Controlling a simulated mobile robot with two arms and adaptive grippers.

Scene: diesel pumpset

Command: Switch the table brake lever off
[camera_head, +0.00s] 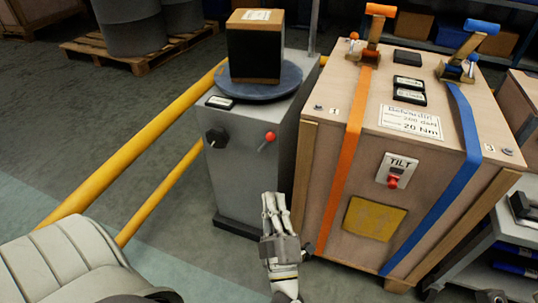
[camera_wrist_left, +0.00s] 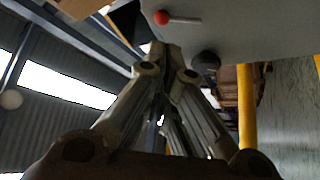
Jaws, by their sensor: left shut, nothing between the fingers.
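The lever with a red ball knob (camera_head: 270,136) sticks out from the front of a grey pedestal (camera_head: 238,180). The pedestal carries a blue-grey round table (camera_head: 262,87). In the left wrist view the red ball (camera_wrist_left: 161,17) is near the top, with its pale stem pointing right. My left gripper (camera_head: 274,200) is shut and empty, below the lever in the head view, with its fingertips pointing up toward it. A visible gap separates them in the picture. In the wrist view the closed fingers (camera_wrist_left: 168,60) end just below the ball. My right gripper is not in view.
A black knob (camera_head: 216,138) sits left of the lever. A black box with wooden edges (camera_head: 255,46) stands on the round table. A wooden crate with straps (camera_head: 325,165) stands close on the right. A yellow rail (camera_head: 130,160) runs along the left.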

